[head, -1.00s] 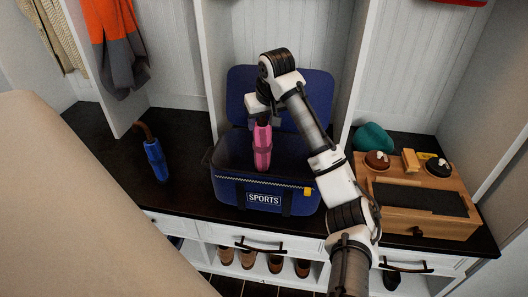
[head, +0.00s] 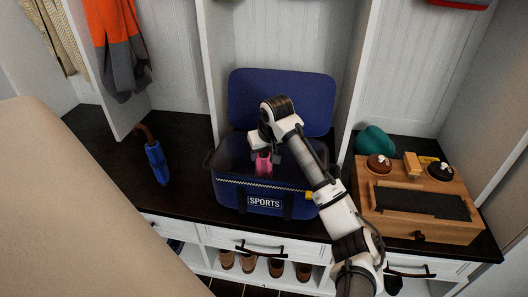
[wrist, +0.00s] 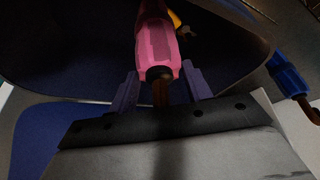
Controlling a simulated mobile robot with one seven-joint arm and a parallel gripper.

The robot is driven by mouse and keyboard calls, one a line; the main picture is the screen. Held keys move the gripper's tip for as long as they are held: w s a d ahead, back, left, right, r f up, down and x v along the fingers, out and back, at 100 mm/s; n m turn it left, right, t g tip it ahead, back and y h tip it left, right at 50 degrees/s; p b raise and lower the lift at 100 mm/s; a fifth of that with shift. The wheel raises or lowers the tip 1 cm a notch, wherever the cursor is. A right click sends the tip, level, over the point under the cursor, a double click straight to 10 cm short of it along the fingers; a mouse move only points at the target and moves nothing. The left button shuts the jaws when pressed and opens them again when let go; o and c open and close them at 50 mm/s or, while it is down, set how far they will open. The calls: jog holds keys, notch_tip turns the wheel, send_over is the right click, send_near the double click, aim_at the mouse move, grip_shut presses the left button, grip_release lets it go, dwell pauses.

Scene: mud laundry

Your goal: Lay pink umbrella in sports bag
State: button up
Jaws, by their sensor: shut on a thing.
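The pink umbrella (head: 264,163) is inside the open blue sports bag (head: 226,187), its lower part hidden by the bag's front wall. My gripper (head: 261,147) is above the bag's opening and shut on the umbrella's handle end. In the wrist view, the pink umbrella (wrist: 156,46) extends away from my gripper (wrist: 162,92), with its brown handle between the two fingers. The bag's lid stands raised at the back. Whether the umbrella touches the bag's floor cannot be seen.
A blue umbrella (head: 156,162) lies on the dark bench left of the bag. A wooden box (head: 400,224) with brushes on top and a teal item (head: 374,140) are at the right. White cubby dividers rise behind. Shoes (head: 250,264) sit below the bench.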

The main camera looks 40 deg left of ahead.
jog(key=o, duration=1.5)
jog(key=shift+f, duration=0.1)
